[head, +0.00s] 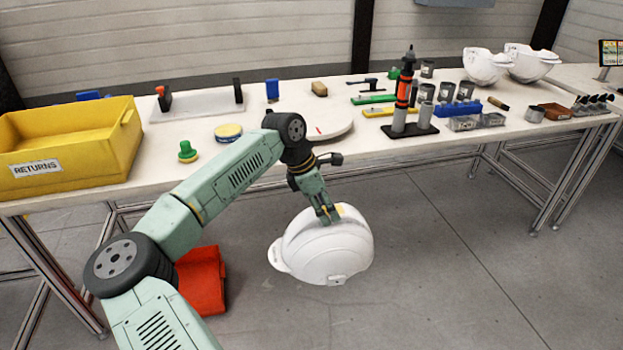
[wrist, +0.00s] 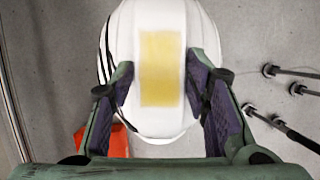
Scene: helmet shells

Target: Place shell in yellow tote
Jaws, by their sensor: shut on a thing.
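A white helmet shell (head: 325,248) hangs from my gripper (head: 328,214) in front of the bench, above the grey floor. In the wrist view the shell (wrist: 160,120) sits between the two fingers of my gripper (wrist: 165,90), which are shut on its crown. A yellow patch (wrist: 162,68) shows on top of the shell. The yellow tote (head: 75,180) stands on the left end of the bench with a RETURNS label on its front. The shell is to the right of the tote and lower than the bench top. The tote's floor is partly hidden by its front wall.
The white bench (head: 240,112) carries a round turntable (head: 325,128), a green-knobbed item (head: 187,151), a round tin (head: 228,132) and several tools. Two white shells (head: 485,66) stand at the far right. A red-orange bin (head: 203,282) is on the floor below the bench.

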